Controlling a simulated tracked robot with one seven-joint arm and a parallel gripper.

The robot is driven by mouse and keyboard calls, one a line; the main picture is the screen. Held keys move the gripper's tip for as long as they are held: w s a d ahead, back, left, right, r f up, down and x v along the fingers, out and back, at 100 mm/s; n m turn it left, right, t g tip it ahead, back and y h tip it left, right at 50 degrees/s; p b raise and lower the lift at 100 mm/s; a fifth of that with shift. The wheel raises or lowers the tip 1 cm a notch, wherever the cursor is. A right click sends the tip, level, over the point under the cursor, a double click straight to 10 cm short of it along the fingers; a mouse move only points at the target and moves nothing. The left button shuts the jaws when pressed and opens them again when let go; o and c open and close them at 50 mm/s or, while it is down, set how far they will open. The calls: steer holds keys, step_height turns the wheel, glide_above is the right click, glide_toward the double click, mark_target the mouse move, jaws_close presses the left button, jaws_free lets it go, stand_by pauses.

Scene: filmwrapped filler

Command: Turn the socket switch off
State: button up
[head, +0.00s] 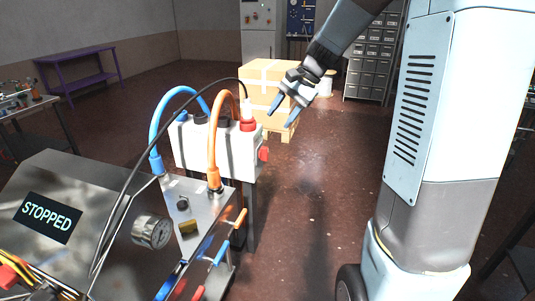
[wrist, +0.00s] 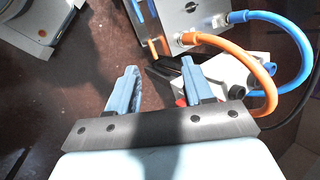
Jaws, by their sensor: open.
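A white box (head: 210,152) on a stand bears a red knob (head: 263,154) on its right side, which looks like the socket switch. A red plug-like fitting (head: 248,124) with a black cable sits on top. Its set position is too small to tell. My gripper (head: 283,114) is open and empty, its blue fingers pointing down and left, above and right of the box. In the wrist view my gripper (wrist: 159,68) shows both fingers apart. The white box (wrist: 222,70) lies beyond the right finger, with a bit of red (wrist: 181,102) partly hidden beside that finger.
A metal machine (head: 110,200) with a "STOPPED" display (head: 48,216) and a gauge (head: 152,231) stands in front of the box. An orange hose (head: 212,140) and a blue hose (head: 154,130) arch over the box. Cartons (head: 262,75) stand behind. The floor right of the box is clear.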

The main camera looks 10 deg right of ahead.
steer(key=w+d+f+m+t+y, duration=0.1)
steer(key=w+d+f+m+y, duration=0.2)
steer(key=w+f, duration=0.5)
steer(key=w+d+f+m+y, duration=0.2)
steer(key=w+f+m+y, duration=0.15)
steer(key=w+f, duration=0.55)
steer(key=w+d+f+m+t+y, duration=0.25)
steer(key=w+d+f+m, duration=0.25)
steer(key=w+f, duration=0.3)
steer(key=m+t, duration=0.5)
glide_toward(264, 154)
steer(key=w+x, duration=0.1)
steer(key=x, duration=0.7)
steer(key=shift+d, duration=0.2)
steer(key=shift+w+r+g, duration=0.15)
steer(key=shift+g, duration=0.1)
jaws_close()
